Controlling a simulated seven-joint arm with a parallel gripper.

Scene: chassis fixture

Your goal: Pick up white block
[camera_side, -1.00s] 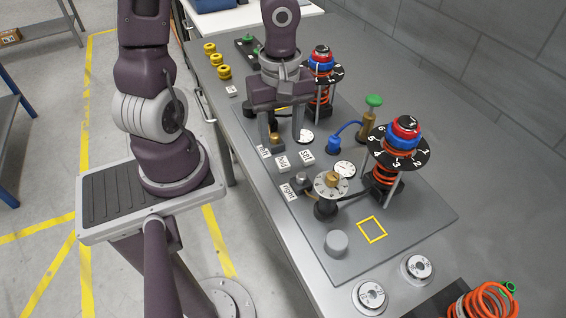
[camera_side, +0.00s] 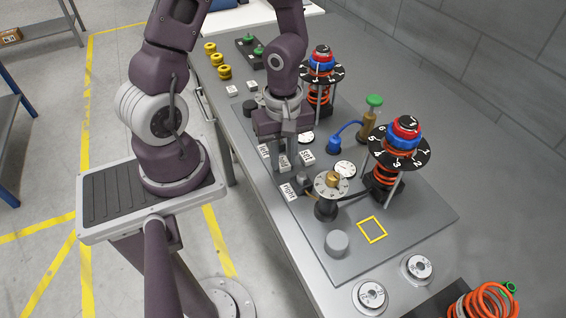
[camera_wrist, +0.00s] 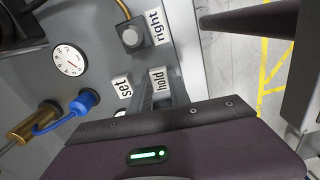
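Several small white blocks with black lettering lie on the grey plate. In the side view the "left" block (camera_side: 264,151), "set" block (camera_side: 308,158) and "right" block (camera_side: 289,191) show. The wrist view shows the "hold" block (camera_wrist: 158,80), "set" block (camera_wrist: 122,87) and "right" block (camera_wrist: 155,27). My gripper (camera_side: 289,160) points down at the "hold" block, between "left" and "set". Its fingers largely cover "hold" in the side view. I cannot tell finger gap or contact. Two more small pale blocks (camera_side: 232,89) (camera_side: 249,87) lie farther back.
A black box with a grey button (camera_side: 303,178) and a dial on a post (camera_side: 330,183) stand close to the right. Two spring towers (camera_side: 402,140) (camera_side: 321,70), a blue plug (camera_side: 333,146) and a brass cylinder (camera_side: 369,120) stand behind. The yellow square (camera_side: 372,230) is empty.

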